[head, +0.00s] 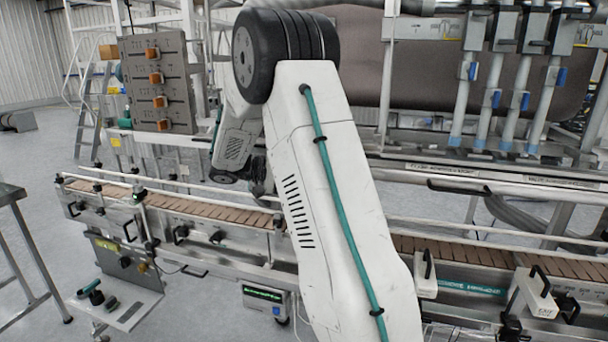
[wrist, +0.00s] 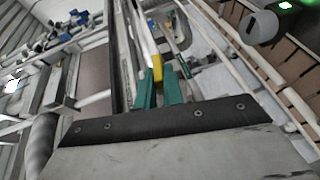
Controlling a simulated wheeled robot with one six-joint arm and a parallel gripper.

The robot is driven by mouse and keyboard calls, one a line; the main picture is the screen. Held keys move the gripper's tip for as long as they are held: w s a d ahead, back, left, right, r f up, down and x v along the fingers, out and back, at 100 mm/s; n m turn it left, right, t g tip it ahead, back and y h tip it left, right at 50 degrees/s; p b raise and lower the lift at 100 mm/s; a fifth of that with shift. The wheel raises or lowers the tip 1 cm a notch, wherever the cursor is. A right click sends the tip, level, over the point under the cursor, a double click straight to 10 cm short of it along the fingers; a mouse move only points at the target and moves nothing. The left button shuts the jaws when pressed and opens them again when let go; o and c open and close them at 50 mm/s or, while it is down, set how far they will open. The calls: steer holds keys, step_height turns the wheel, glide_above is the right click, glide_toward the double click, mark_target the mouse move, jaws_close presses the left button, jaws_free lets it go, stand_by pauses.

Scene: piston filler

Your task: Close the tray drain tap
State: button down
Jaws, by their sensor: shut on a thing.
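In the wrist view, the teal fingers of my gripper (wrist: 159,88) are shut on a small yellow handle (wrist: 157,67), which looks like the lever of the tray drain tap. The handle stands up between the fingertips, beside a long pale bar or pipe. The tap's body is hidden behind the fingers, so I cannot tell how far the lever is turned. In the head view, my white arm covers the middle of the picture. My gripper and the tap do not show there.
The conveyor (head: 170,202) with brown slats and guard rails runs across the head view. Filling nozzles with blue handles (head: 560,77) hang at the upper right. A grey panel with orange knobs (head: 176,85) stands at the upper left. Open floor (head: 50,140) lies at the left.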

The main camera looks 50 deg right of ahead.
steer(key=shift+f+n+g+h, duration=0.2)
steer(key=shift+n+g+h, duration=0.2)
steer(key=shift+g+h, duration=0.3)
steer(key=c, duration=1.5)
jaws_free()
steer(key=shift+w+a, duration=0.1)
steer(key=v, duration=0.7)
steer(key=shift+w+a, duration=0.25)
steer(key=shift+a, duration=0.05)
